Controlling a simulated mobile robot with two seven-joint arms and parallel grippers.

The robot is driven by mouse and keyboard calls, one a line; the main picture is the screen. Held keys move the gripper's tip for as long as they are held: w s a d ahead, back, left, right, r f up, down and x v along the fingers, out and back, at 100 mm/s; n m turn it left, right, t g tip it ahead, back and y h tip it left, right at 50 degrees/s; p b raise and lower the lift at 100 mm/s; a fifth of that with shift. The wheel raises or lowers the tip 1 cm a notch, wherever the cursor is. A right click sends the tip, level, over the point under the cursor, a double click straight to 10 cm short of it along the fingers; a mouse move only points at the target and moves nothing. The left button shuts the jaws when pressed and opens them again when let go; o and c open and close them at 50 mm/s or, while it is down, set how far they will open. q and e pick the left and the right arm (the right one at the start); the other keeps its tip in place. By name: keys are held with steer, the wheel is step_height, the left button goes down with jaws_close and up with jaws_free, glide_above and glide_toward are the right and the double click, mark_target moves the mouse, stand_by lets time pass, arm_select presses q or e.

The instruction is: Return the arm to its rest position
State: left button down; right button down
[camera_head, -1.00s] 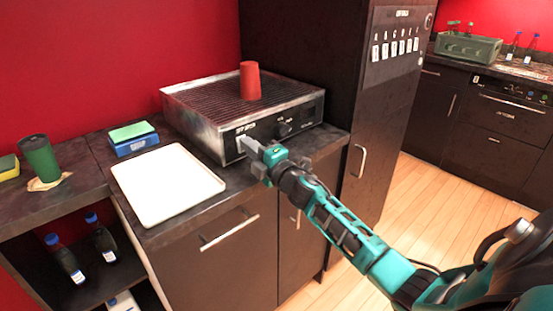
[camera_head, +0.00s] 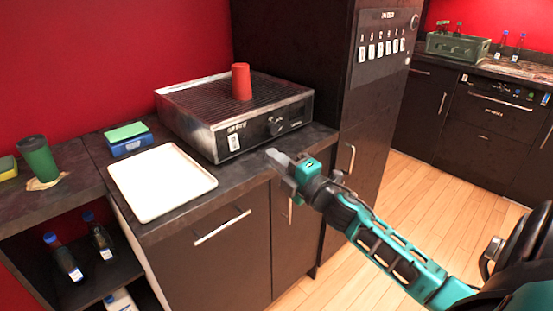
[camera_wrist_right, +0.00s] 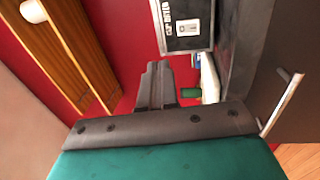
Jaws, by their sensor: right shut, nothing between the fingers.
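My right gripper (camera_head: 281,163) is shut and empty. A red cup (camera_head: 241,81) stands upside down on the machine's ribbed top. My left gripper is not in the head view.
A white tray (camera_head: 160,182) lies on the counter left of the machine. A tall dark cabinet (camera_head: 370,110) stands to the right. The wooden floor (camera_head: 440,200) is clear.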

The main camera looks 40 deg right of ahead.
steer(key=shift+f, duration=0.1)
stand_by(0.5)
steer(key=s+a+f+m+g, duration=0.4)
steer(key=s+a+f+m, duration=0.4)
steer(key=f, duration=0.4)
steer(key=s+a+f+m+g, duration=0.5)
steer(key=s+a+f+m, duration=0.3)
steer(key=s+a+f, duration=0.3)
steer(key=shift+s+f, duration=0.5)
steer(key=shift+f, duration=0.3)
